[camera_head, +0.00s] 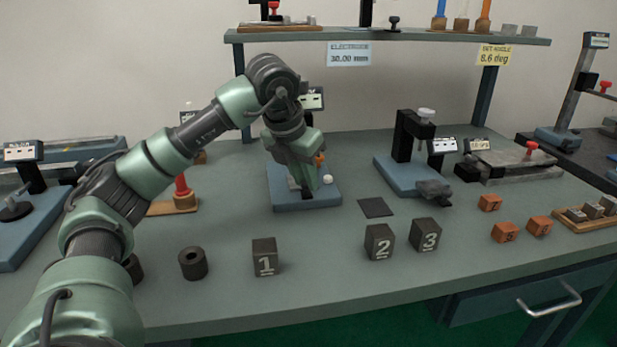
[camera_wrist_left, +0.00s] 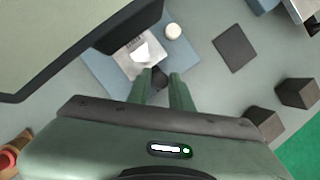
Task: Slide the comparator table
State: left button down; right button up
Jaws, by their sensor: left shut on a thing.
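The comparator stands near the middle of the bench in the head view, with a blue base (camera_head: 290,203) and a small display (camera_head: 312,99) behind my arm. A white round piece (camera_head: 328,180) sits on the base's right side. In the left wrist view a pale metal plate (camera_wrist_left: 128,60), apparently the comparator table, lies over the blue base (camera_wrist_left: 103,72). My left gripper (camera_head: 308,186) points down over the comparator. Its fingers (camera_wrist_left: 161,80) are shut on a small dark piece (camera_wrist_left: 159,77) at the plate's near edge. The gripper hides much of the comparator in the head view.
Blocks 1 (camera_head: 265,258), 2 (camera_head: 379,242) and 3 (camera_head: 425,235) stand in front, beside a dark square pad (camera_head: 375,207). Another blue-based device (camera_head: 405,178) stands at right, under a shelf (camera_head: 400,37).

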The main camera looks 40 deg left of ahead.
pick_arm(q)
jog(key=c, duration=1.3)
grip_release()
jog(key=shift+w+a+r, duration=0.1)
jog(key=shift+a+r, duration=0.05)
jog(key=shift+o, duration=0.2)
jog(key=shift+a, duration=0.1)
pick_arm(e)
jog(key=shift+w, duration=0.1)
pick_arm(q)
jog(key=shift+r, duration=0.2)
jog(key=s+d+r+b, duration=0.1)
jog(key=s+r, duration=0.3)
jog(key=s, duration=1)
pick_arm(e)
jog(key=w+r, duration=0.2)
jog(key=shift+a+r, duration=0.2)
jog(key=shift+r, duration=0.15)
pick_arm(q)
jog(key=shift+d, duration=0.1)
